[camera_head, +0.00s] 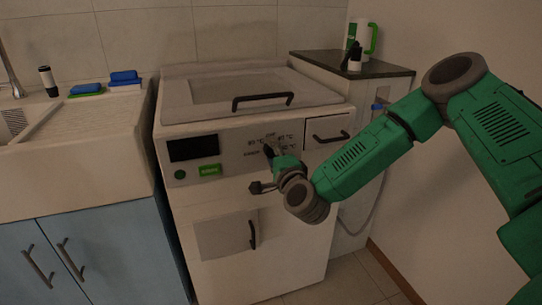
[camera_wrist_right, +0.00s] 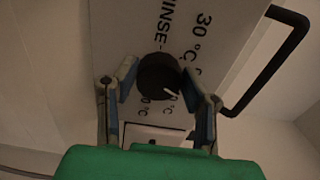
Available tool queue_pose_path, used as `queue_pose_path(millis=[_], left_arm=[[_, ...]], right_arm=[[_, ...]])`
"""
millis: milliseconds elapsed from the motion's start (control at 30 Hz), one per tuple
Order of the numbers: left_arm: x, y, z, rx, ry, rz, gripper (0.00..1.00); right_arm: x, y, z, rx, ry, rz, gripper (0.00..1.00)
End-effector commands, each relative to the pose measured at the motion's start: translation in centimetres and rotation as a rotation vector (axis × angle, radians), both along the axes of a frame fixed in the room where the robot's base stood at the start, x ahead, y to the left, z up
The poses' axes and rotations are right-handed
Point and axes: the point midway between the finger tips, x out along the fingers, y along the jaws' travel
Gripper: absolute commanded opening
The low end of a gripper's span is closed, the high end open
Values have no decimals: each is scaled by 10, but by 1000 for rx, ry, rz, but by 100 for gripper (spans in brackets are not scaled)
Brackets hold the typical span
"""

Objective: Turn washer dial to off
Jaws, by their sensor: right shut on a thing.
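The white washer (camera_head: 215,215) stands in the middle of the head view, with its dial on the upper right of the front panel. The round black dial (camera_wrist_right: 157,72) shows in the right wrist view between the two fingers, its white mark pointing toward the lower right of that picture. My right gripper (camera_wrist_right: 160,84) is at the panel with a finger on each side of the dial, shut on it. In the head view the gripper (camera_head: 270,170) partly hides the dial and some printed temperature labels. My left gripper is not in view.
A black display (camera_head: 193,148) and a green button (camera_head: 209,170) are left of the dial. A drawer with a black handle (camera_head: 328,138) is to its right. A sink counter (camera_head: 60,170) stands at the left, a dark-topped cabinet (camera_head: 345,65) at the back right.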

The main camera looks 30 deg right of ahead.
Motion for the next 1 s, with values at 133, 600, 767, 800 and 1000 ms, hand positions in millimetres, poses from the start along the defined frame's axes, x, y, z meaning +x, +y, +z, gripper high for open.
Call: queue_pose_path(millis=[133,600,767,800,1000], left_arm=[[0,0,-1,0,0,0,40],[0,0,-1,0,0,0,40],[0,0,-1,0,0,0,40],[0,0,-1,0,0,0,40],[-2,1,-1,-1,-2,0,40]], right_arm=[[0,-5,0,12,-4,-13,9],[0,-5,-2,14,-2,-11,59],[0,-2,-1,14,-1,-6,59],[0,-2,-1,14,0,-5,59],[-10,2,-2,15,2,-1,59]])
